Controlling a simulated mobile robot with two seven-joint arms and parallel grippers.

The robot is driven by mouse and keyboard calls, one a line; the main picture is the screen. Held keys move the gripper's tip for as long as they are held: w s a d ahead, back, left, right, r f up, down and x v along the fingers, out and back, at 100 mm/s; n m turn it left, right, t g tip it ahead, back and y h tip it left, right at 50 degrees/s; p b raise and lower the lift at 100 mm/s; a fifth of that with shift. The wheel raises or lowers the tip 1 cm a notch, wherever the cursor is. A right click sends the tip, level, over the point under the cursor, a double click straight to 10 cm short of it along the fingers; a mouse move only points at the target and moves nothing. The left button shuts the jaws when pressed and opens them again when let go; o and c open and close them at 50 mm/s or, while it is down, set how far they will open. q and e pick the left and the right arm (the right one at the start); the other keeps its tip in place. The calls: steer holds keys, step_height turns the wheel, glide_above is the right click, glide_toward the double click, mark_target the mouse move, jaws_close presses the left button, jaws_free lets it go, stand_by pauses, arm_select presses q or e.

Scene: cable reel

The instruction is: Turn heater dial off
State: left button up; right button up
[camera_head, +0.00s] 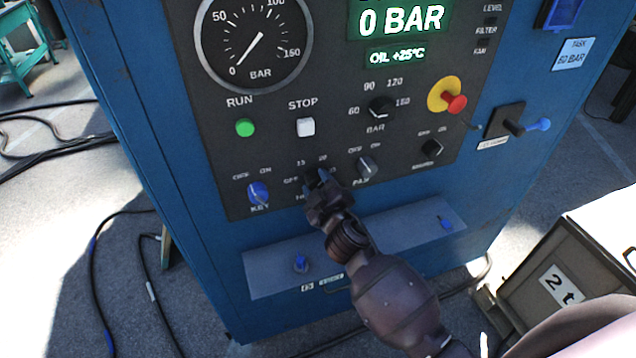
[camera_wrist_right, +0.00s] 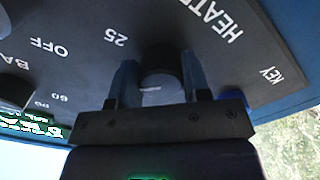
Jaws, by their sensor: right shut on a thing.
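The heater dial is a black round knob on the dark front panel. In the right wrist view the heater dial (camera_wrist_right: 160,58) sits between the two fingers of my right gripper (camera_wrist_right: 160,76), with part of the word HEATER and the number 25 printed near it. In the head view my right gripper (camera_head: 317,181) reaches up to the panel and covers most of the dial; the marks OFF, 15 and 20 show around it. The gripper is shut on the dial. Which mark the dial points to cannot be told. My left gripper is not in view.
A blue key switch (camera_head: 258,193) lies left of the dial and a fan switch (camera_head: 366,167) close to its right. Above are a green RUN button (camera_head: 245,127), a white STOP button (camera_head: 306,126), the bar dial (camera_head: 380,107) and a red emergency button (camera_head: 455,103). The display reads 0 BAR.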

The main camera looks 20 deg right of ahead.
steer(key=shift+n, duration=1.3)
steer(key=o, duration=0.9)
steer(key=s, duration=1)
steer(key=shift+s+d+b, duration=0.2)
steer(key=shift+s+b, duration=0.1)
steer(key=shift+s, duration=0.1)
